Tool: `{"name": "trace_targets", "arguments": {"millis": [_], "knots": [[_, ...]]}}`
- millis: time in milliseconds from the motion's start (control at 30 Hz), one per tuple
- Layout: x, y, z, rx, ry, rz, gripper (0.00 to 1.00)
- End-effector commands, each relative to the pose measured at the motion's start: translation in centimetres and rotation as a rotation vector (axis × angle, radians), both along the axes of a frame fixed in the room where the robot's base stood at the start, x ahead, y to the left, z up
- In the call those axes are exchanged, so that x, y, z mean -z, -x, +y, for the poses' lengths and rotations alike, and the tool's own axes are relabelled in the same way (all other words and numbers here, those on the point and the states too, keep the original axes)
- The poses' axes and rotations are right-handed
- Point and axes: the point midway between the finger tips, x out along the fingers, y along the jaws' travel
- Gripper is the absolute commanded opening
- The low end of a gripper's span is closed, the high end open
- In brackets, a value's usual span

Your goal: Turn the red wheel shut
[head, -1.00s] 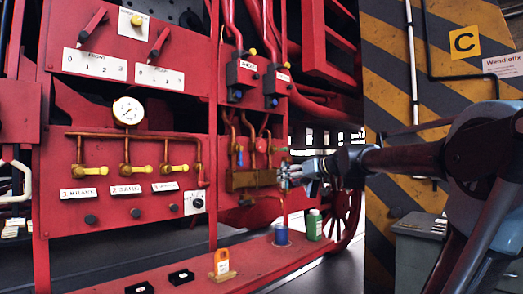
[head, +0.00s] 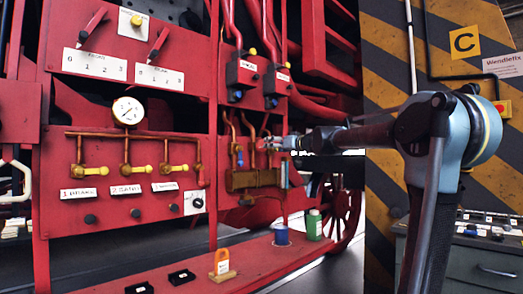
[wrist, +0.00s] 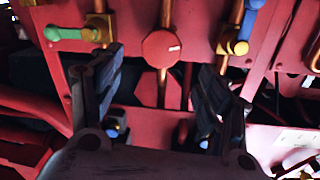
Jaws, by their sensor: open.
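The red wheel (wrist: 162,49) shows face-on in the upper middle of the wrist view, a faceted disc with a short white mark on its right half, set on a vertical brass pipe. My gripper (wrist: 160,92) is open and empty. Its two dark fingers stand apart, one to the left and one to the right below the wheel in the picture. I see no contact with the wheel. In the head view my gripper (head: 272,143) is in front of the wheel's place on the red panel and mostly hides it.
A brass block (head: 252,180) sits below.

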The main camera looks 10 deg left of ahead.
Motion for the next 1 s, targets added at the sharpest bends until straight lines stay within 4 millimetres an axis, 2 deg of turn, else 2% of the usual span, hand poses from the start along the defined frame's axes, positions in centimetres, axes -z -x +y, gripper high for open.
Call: {"name": "trace_targets", "arguments": {"millis": [400,600,1000], "knots": [[0.0,-4.4,4.8,-0.002,0.0,0.0,0.69],[0.0,-6.1,6.5,-0.001,0.0,0.0,0.69],[0.0,-6.9,7.4,0.0,0.0,0.0,0.69]]}}
